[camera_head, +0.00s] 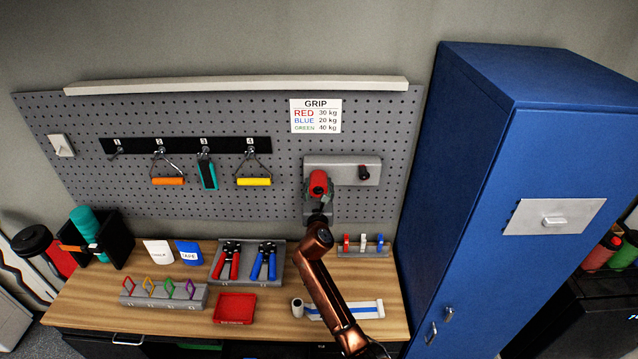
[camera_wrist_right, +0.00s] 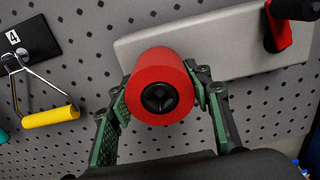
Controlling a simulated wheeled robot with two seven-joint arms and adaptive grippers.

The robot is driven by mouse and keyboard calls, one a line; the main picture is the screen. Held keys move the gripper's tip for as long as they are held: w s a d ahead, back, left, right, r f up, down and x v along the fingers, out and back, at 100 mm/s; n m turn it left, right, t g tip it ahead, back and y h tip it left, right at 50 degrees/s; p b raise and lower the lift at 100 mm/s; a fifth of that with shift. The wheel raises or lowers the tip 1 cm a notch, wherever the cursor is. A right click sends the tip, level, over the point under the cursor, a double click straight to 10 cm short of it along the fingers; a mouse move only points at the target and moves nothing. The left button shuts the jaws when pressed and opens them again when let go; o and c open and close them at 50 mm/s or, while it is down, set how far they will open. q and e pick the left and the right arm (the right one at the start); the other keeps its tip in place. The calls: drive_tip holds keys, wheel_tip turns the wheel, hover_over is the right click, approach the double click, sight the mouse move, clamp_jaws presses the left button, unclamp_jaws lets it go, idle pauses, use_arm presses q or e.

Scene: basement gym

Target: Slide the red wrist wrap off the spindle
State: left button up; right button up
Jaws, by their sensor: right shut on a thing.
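The red wrist wrap (camera_head: 318,183) is a roll at the left end of a light grey wall bracket (camera_head: 340,167) on the pegboard. In the right wrist view the wrap (camera_wrist_right: 162,70) faces me, with the black end of the spindle (camera_wrist_right: 160,97) in its middle. My right gripper (camera_head: 319,196) reaches up to it from below. In the wrist view its green-padded fingers (camera_wrist_right: 160,95) press the wrap from both sides. How far the wrap sits along the spindle cannot be told. My left gripper is not in view.
Hooks with handles, including a yellow one (camera_head: 254,181), hang left. Below, the wooden bench (camera_head: 270,323) holds a red tray (camera_head: 234,308), hand grippers and small racks. A blue locker (camera_head: 480,200) stands close on the right.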

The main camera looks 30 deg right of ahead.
drive_tip(key=shift+p+v, duration=0.75)
drive_tip(key=shift+v, duration=0.3)
drive_tip(key=shift+p+v, duration=1.45)
drive_tip(key=shift+v, duration=2.4)
